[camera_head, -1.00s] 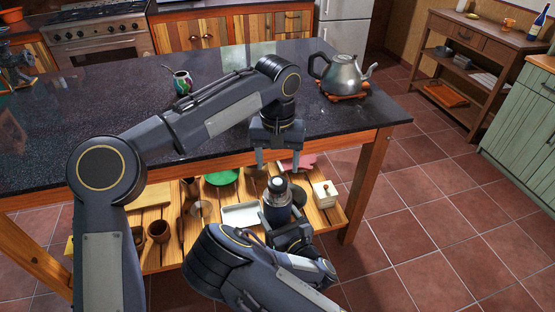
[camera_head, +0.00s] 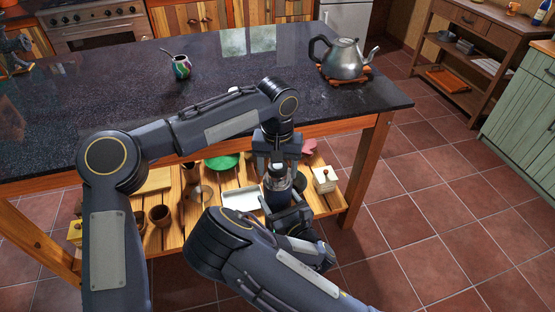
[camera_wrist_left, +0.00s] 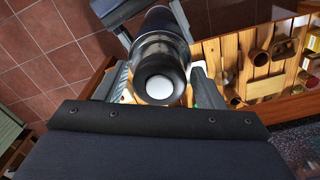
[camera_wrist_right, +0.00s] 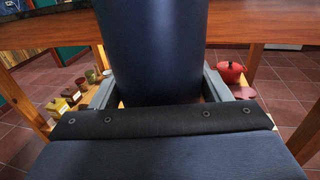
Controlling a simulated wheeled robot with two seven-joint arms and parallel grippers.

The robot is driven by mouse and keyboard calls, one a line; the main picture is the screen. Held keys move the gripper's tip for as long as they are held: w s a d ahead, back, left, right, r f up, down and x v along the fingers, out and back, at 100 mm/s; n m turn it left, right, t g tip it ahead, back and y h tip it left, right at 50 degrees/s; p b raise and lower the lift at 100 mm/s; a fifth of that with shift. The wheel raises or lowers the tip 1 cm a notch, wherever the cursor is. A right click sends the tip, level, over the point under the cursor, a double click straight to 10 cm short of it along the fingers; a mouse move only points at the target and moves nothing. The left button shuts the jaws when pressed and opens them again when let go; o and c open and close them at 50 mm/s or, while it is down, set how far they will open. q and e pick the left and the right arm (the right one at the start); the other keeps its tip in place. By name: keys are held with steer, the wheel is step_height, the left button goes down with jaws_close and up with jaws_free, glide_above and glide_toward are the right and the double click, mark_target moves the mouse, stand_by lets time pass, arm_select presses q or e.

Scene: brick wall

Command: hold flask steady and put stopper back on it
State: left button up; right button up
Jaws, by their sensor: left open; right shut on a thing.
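The flask (camera_head: 277,199) has a dark blue body, a silver shoulder and a dark top, and is held roughly upright in front of the table. The stopper (camera_wrist_left: 158,86) appears as a black round cap with a pale centre on the flask's top; I cannot tell whether it is fully seated. My left gripper (camera_head: 277,168) is open above the flask, with its fingers on either side of the top. My right gripper (camera_head: 287,217) is shut on the flask's body, which fills the middle of the right wrist view (camera_wrist_right: 152,50).
The dark table (camera_head: 120,110) is behind the flask, its wooden front edge close to my left gripper. A kettle (camera_head: 345,62) and a painted cup (camera_head: 181,67) stand on it. The slatted lower shelf (camera_head: 175,225) holds a white tray (camera_head: 240,200), pots and boxes. Floor at right is clear.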

arm_select(q)
steer(key=c, duration=1)
steer(key=m, duration=1.1)
steer(key=shift+m, duration=0.3)
steer(key=o, duration=1.2)
step_height(320, 180, up, 12)
steer(key=shift+f, duration=0.1)
